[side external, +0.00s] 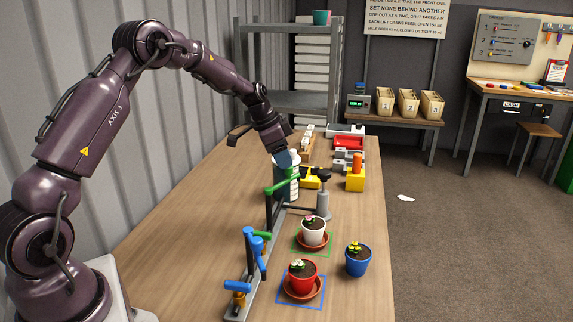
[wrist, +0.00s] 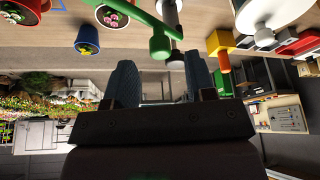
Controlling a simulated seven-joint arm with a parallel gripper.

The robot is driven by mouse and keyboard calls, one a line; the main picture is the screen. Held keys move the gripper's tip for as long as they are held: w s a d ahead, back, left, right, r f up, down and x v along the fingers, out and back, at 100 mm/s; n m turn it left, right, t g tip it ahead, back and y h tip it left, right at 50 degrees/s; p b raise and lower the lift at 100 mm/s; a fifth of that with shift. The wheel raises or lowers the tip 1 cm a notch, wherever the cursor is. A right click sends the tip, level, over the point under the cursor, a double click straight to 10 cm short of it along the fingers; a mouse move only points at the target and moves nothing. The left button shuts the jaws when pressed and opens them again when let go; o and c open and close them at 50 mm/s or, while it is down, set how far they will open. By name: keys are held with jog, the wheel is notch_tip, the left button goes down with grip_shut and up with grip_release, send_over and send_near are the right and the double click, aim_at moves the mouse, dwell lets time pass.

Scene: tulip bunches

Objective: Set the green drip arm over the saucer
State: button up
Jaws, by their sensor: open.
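The green drip arm (side external: 280,187) sits on top of a dark post, pointing to the back right, away from the near saucers. Its knobbed end (wrist: 160,46) shows large in the wrist view, just beyond my fingertips. My gripper (side external: 286,160) is open above the drip arm's end; its two fingers (wrist: 161,78) have nothing between them. The saucer (side external: 325,245) inside the green square outline holds a white pot (side external: 313,231) with pink and white flowers. It lies in front of the drip arm, apart from it. I cannot tell if a finger touches the arm.
A blue drip arm (side external: 238,286) stands on the same rail in front. A red pot (side external: 302,280) sits on a saucer in the blue outline. A blue pot (side external: 358,262) stands near the right edge. A grey stand (side external: 324,204) and yellow block (side external: 355,182) are behind.

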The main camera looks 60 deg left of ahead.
jog(key=shift+x, duration=1.4)
jog(key=shift+c, duration=0.4)
grip_shut()
jog(key=shift+d, duration=0.1)
jog(key=s+d+m+g+h, duration=0.1)
jog(key=d+m, duration=0.5)
jog(key=m, duration=0.6)
jog(key=shift+s+d+g+h, duration=0.3)
jog(key=shift+g+h, duration=0.5)
jog(key=shift+g, duration=0.5)
